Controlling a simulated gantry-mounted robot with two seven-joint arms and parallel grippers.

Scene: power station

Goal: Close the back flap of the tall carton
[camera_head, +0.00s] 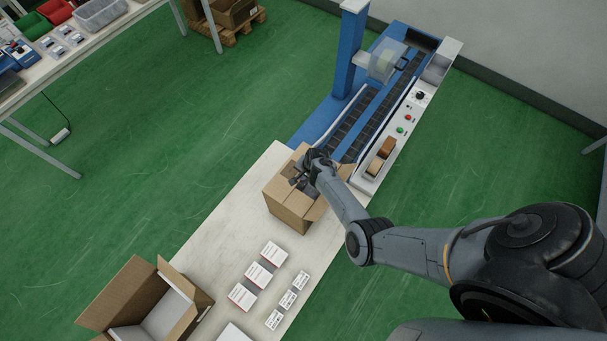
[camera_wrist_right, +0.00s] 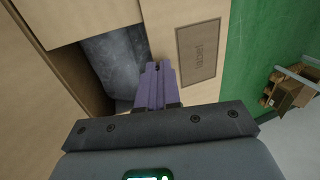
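The tall carton (camera_head: 287,208) is a brown cardboard box standing on the pale worktop at the near end of the blue conveyor machine. My right gripper (camera_head: 301,181) is over its top, and my arm hides part of the carton. A flap sticks out on the carton's right side. In the right wrist view, cardboard panels (camera_wrist_right: 190,22) with a printed label surround a dark grey opening. The purple fingers of my right gripper (camera_wrist_right: 157,72) are together at the opening's edge, with nothing visible between them. Whether they touch the cardboard I cannot tell. My left gripper is not in view.
An open carton (camera_head: 128,290) stands at the lower left of the worktop (camera_head: 215,235). White boxes (camera_head: 258,276) and small labelled packs (camera_head: 287,299) lie between the cartons. The conveyor machine (camera_head: 370,105) is behind.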

